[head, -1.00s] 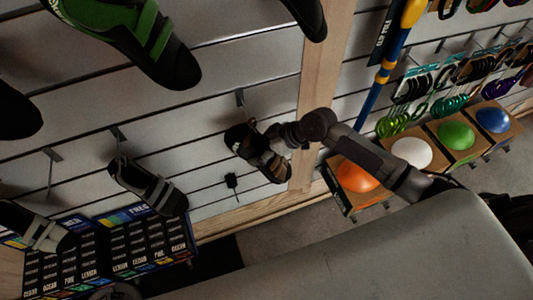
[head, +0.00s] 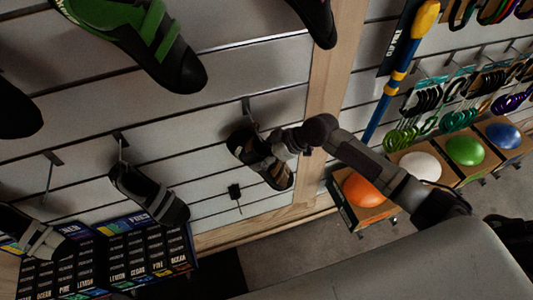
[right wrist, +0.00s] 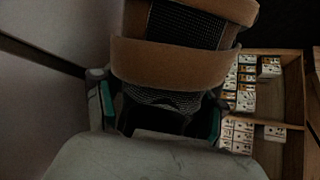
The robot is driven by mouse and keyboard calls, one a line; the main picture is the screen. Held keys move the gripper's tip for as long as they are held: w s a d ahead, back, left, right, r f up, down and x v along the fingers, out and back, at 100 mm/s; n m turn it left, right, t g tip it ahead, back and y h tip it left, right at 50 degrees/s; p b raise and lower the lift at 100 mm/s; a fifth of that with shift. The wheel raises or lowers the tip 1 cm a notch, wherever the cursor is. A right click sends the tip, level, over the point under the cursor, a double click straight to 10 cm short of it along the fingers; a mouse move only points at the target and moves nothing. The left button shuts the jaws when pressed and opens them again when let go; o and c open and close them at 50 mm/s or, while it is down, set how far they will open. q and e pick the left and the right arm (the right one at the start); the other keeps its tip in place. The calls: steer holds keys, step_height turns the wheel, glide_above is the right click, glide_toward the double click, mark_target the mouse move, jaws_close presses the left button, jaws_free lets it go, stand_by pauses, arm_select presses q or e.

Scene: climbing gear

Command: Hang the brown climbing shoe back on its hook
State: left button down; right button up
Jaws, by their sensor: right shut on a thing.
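The brown climbing shoe (head: 276,179) is at the slatted wall in the head view, tilted with its toe down to the right. Its brown straps (right wrist: 170,63) fill the upper middle of the right wrist view. My right gripper (head: 277,151) is shut on the shoe; its teal-padded fingers (right wrist: 160,115) sit on either side of it in the wrist view. A metal hook (head: 248,107) sticks out of the wall just above the shoe's upper end. I cannot tell whether the shoe is on the hook. My left gripper is not in view.
A grey-strapped shoe (head: 149,192) hangs to the left, and a large green-strapped shoe (head: 160,45) is above. A bare hook (head: 50,172) is farther left. A wooden post (head: 327,100) and boxed domes, one orange (head: 364,190), are to the right.

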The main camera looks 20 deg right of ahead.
steer(key=o, duration=1.4)
steer(key=shift+o, duration=0.2)
steer(key=v, duration=1.2)
